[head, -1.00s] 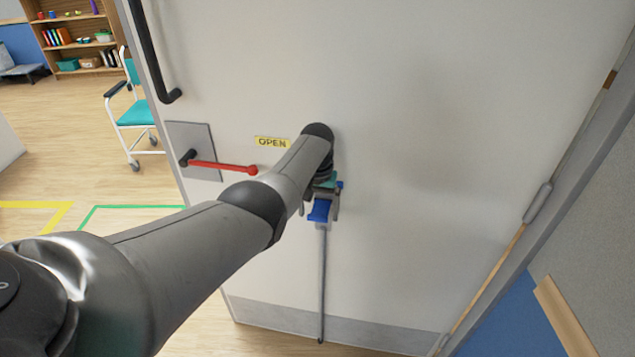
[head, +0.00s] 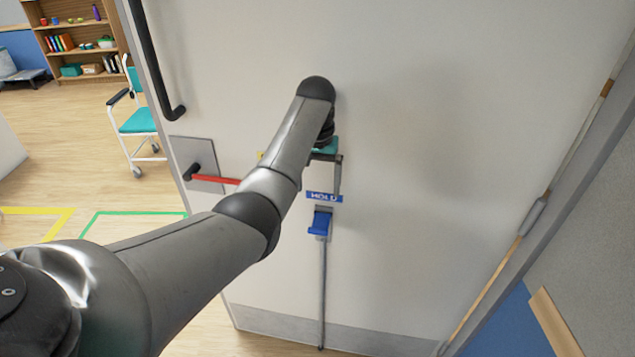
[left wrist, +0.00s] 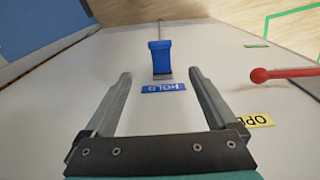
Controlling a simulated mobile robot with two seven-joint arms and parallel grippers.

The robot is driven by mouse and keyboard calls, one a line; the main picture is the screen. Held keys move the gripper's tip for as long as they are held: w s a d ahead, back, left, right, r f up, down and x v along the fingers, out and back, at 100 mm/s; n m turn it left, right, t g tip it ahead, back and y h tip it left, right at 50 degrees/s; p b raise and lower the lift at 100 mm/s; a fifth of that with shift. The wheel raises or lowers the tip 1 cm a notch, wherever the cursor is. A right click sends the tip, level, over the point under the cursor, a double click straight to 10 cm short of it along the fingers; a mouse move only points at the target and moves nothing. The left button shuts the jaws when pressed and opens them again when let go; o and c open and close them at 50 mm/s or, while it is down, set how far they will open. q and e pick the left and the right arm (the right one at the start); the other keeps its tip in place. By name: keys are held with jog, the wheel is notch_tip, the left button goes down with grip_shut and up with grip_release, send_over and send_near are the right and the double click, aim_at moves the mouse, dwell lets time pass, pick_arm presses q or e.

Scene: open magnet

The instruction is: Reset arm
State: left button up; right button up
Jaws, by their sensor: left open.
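My left gripper (head: 337,178) is in front of the door (head: 430,170), open and empty, just above the blue HOLD label (head: 324,198). Below the label is a blue catch (head: 320,222) on top of a thin grey rod. In the left wrist view the open fingers (left wrist: 160,78) stand apart, with the blue catch (left wrist: 160,58) and the HOLD label (left wrist: 163,88) seen between them. The gripper is apart from the catch. My right gripper is not in view.
A teal wheeled chair (head: 138,121) and a shelf (head: 83,50) stand on open floor at left.

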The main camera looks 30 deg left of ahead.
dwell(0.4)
pick_arm(q)
jog(key=s+d+f+m+b, duration=0.1)
jog(key=s+f+b, duration=0.35)
jog(key=f, duration=0.95)
jog(key=s+d+f+m+y+b, duration=0.15)
jog(key=s+f, duration=0.55)
jog(key=f, duration=0.8)
jog(key=s+d+f+m+b, duration=0.1)
jog(key=s+f+b, duration=0.4)
jog(key=f, duration=0.9)
jog(key=s+d+f+m+b, duration=0.1)
jog(key=s+d+f+b, duration=0.1)
jog(key=s+f, duration=0.4)
jog(key=s+d+f+h+b, duration=0.1)
jog(key=s+f, duration=0.6)
jog(key=s, duration=0.8)
jog(key=s+d+f+m+b, duration=0.1)
jog(key=s+d+f+b, duration=0.2)
jog(key=s, duration=0.8)
notch_tip(320, 180, down, 4)
jog(key=shift+s+d+r+m+h, duration=0.15)
jog(key=shift+s+d+m+h, duration=0.2)
jog(key=shift+d, duration=0.7)
jog(key=shift+w, duration=0.1)
jog(key=shift+c, duration=0.4)
